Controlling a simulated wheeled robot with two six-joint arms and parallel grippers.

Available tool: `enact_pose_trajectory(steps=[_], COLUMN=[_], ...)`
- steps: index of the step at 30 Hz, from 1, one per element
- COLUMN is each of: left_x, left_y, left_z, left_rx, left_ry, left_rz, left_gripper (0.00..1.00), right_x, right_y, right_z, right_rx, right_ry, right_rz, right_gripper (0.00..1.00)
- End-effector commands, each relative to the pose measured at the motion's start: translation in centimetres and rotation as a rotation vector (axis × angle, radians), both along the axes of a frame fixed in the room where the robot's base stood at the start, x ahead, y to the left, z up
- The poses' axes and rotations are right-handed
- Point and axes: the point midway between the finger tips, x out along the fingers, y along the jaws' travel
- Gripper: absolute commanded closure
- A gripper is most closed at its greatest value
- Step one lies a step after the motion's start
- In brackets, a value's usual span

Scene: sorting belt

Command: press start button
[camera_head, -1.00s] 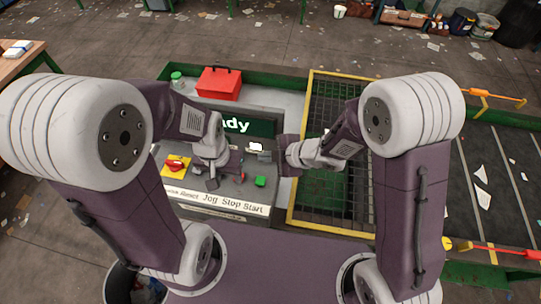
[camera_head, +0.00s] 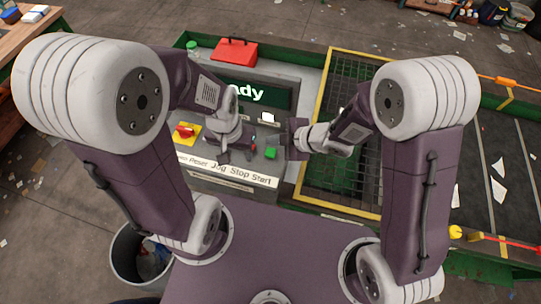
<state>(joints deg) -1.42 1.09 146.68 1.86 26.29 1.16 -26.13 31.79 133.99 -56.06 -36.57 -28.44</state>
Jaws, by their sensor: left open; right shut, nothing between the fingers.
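A green button (camera_head: 270,153) sits above the Start label (camera_head: 262,191). My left gripper (camera_head: 242,147) is open over the panel, left of the green button, partly covering the other controls. My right gripper (camera_head: 272,132) is shut and empty, pointing left, behind and above the green button. I see no contact with the button. A display (camera_head: 266,96) behind shows the letters "dy"; my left arm hides the rest.
A red switch on a yellow plate (camera_head: 186,134) is at the panel's left. A red toolbox (camera_head: 236,51) stands behind the display. A yellow-edged mesh guard (camera_head: 318,105) and a dark belt (camera_head: 480,185) lie to the right. A bin (camera_head: 125,258) stands at lower left.

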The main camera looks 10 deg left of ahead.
Motion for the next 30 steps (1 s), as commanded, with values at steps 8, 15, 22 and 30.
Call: enact_pose_trajectory(steps=[8,15,22,30], left_x=[0.0,0.0,0.0,0.0], left_y=[0.0,0.0,0.0,0.0], left_z=[-3.9,-3.9,-3.9,-3.9], left_rx=[0.0,0.0,0.0,0.0], left_ry=[0.0,0.0,0.0,0.0], left_rz=[0.0,0.0,0.0,0.0], left_gripper=[0.55,0.55,0.55,0.55], right_x=[0.0,0.1,0.1,0.0], right_y=[0.0,0.0,0.0,0.0], right_z=[-4.2,-4.2,-4.2,-4.2], right_rx=[0.0,0.0,0.0,0.0], right_ry=[0.0,-0.001,-0.001,-0.001], right_rz=[0.0,-0.001,-0.001,-0.001], right_gripper=[1.0,1.0,1.0,1.0])
